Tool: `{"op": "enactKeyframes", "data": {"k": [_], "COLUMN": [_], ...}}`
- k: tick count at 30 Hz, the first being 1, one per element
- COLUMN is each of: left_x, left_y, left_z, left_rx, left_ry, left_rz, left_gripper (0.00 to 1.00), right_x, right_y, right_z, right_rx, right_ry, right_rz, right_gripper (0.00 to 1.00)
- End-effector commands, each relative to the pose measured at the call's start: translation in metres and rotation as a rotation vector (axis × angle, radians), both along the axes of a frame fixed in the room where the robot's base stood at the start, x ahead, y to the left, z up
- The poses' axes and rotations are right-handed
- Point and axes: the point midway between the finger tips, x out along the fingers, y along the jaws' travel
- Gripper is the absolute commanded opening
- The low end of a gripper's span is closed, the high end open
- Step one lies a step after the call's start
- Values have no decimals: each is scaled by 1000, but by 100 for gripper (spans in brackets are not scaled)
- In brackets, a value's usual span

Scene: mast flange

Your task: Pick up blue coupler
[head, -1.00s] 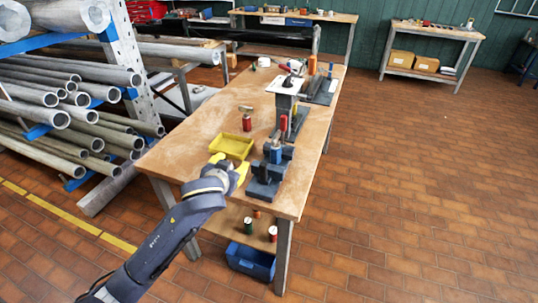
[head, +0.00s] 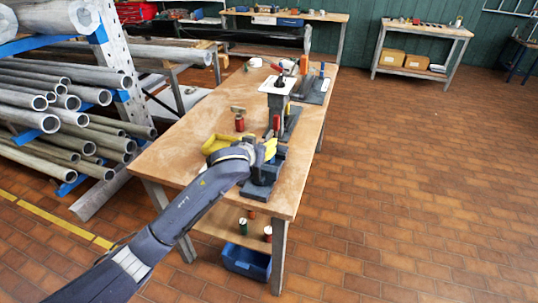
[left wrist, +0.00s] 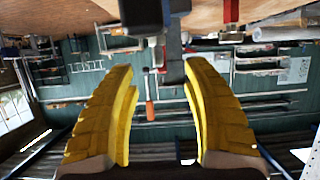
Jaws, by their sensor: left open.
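My left gripper (head: 268,150) is over the near end of the workbench, at the dark vise-like fixture (head: 255,191). A small blue piece (head: 281,153), which looks like the blue coupler, shows just past the fingers in the head view; my gripper and wrist hide most of it. In the left wrist view the two yellow fingers (left wrist: 160,72) stand apart with nothing clasped between them. A dark block (left wrist: 141,14) is at the top of that view, above the gap between the fingertips. I cannot tell whether the fingers touch anything. My right gripper is not in view.
The yellow tray (head: 214,143) is partly hidden behind my left wrist. A red canister (head: 239,124) and a post with a white plate (head: 277,86) stand farther back on the wooden workbench (head: 180,150). A pipe rack (head: 110,60) stands left.

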Motion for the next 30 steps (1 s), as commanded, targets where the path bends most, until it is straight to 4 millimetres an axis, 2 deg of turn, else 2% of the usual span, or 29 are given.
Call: {"op": "enactKeyframes", "data": {"k": [3, 11, 24, 30], "left_x": [9, 17, 55, 60], "left_y": [-3, -6, -20, -22], "left_z": [-4, -7, -23, -25], "left_rx": [0, 1, 2, 1], "left_ry": [1, 0, 1, 0], "left_rz": [0, 0, 1, 1], "left_gripper": [49, 49, 49, 49], "right_x": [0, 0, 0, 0], "right_y": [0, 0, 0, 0], "right_z": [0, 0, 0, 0], "right_rx": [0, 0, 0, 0], "right_ry": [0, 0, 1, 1], "right_rz": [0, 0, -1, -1], "right_gripper": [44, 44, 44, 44]}}
